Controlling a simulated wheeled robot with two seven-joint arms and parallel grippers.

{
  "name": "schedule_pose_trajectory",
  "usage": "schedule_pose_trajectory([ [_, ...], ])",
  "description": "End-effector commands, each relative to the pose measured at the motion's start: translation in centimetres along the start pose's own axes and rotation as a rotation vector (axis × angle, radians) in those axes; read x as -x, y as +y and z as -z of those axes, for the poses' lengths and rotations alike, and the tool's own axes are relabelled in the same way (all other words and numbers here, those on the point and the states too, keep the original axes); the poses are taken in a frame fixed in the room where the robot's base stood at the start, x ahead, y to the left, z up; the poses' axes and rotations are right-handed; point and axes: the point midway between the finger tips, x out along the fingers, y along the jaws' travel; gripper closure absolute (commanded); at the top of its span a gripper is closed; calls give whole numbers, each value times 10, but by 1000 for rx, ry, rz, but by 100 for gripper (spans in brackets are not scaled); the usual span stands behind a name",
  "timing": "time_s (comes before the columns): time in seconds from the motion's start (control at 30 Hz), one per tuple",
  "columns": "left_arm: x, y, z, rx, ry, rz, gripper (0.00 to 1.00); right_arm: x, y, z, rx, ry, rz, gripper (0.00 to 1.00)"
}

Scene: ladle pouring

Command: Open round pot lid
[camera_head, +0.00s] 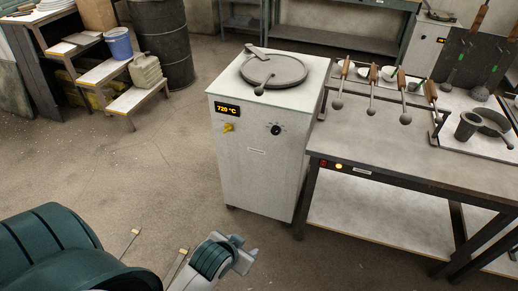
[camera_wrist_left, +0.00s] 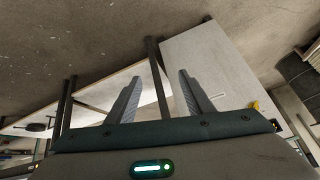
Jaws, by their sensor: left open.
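The round grey pot lid (camera_head: 274,70) lies flat on top of the white furnace cabinet (camera_head: 255,155) in the head view. A dark handle with a ball end (camera_head: 264,84) sticks out at its front, and a flat grey bar rests at its back. My left gripper (camera_head: 245,250) is low in front of the cabinet, well below and apart from the lid. In the left wrist view its two fingers (camera_wrist_left: 155,95) are spread with nothing between them, and the cabinet side (camera_wrist_left: 205,70) shows beyond them. The lid is not visible there. My right gripper is not in view.
A metal workbench (camera_head: 400,160) adjoins the cabinet on the right, with several wooden-handled ladles (camera_head: 372,90) over its back edge. A dark cup (camera_head: 467,125) stands at its right. Shelves with a blue bucket (camera_head: 118,42) are at the back left.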

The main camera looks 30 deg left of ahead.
Motion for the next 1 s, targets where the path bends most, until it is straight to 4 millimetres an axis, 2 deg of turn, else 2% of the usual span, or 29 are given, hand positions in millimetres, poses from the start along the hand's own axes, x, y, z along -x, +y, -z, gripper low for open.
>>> schedule_pose_trajectory([
  [0.27,-7,-32,56,32,127,72,53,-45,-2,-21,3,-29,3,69],
  [0.47,-17,-61,107,61,252,137,53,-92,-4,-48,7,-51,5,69],
  [0.7,-27,-108,189,99,459,240,53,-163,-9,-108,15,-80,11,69],
  [0.9,-26,-145,251,124,624,322,53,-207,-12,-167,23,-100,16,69],
  [1.0,-22,-162,281,134,704,360,53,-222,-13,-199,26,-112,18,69],
])
